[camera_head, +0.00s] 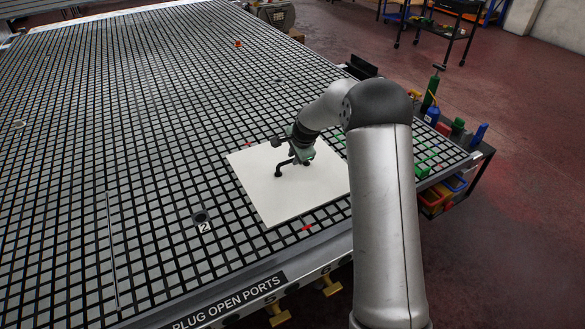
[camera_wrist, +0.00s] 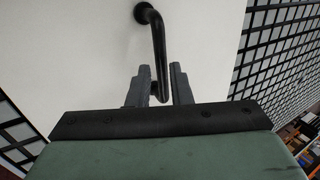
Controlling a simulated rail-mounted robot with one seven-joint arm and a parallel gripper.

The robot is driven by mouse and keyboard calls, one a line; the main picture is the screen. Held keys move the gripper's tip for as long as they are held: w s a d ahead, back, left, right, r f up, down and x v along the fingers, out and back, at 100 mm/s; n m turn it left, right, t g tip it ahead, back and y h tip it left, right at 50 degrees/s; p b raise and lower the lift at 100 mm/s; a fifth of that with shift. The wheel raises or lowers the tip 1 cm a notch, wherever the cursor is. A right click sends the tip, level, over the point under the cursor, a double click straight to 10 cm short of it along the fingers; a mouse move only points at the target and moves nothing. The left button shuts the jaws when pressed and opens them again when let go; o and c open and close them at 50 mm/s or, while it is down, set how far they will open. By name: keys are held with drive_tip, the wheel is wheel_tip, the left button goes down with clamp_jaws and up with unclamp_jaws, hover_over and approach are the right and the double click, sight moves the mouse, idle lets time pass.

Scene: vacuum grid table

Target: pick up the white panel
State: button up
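The white panel (camera_head: 285,203) lies flat on the grid table near its right front edge; in the wrist view it (camera_wrist: 75,55) fills most of the left and middle. A black bar handle (camera_head: 281,168) stands on it; the handle also shows in the wrist view (camera_wrist: 158,42), running up between the fingers. My gripper (camera_head: 295,158) is low over the panel at the handle. In the wrist view my gripper (camera_wrist: 161,76) has one finger on each side of the bar, with small gaps, so it looks open around it. The lower finger parts are hidden by the gripper body.
The black grid table (camera_head: 110,110) is mostly clear to the left and behind. A black port marked 2 (camera_head: 201,217) is left of the panel. Bottles (camera_head: 432,113) and coloured bins (camera_head: 438,197) stand along the right side. A small orange item (camera_head: 239,44) lies far back.

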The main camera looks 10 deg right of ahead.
drive_tip(key=shift+p+x, duration=0.5)
drive_tip(key=shift+x, duration=1.45)
drive_tip(key=shift+w+d+r, duration=0.1)
clamp_jaws()
drive_tip(key=shift+w+r, duration=0.1)
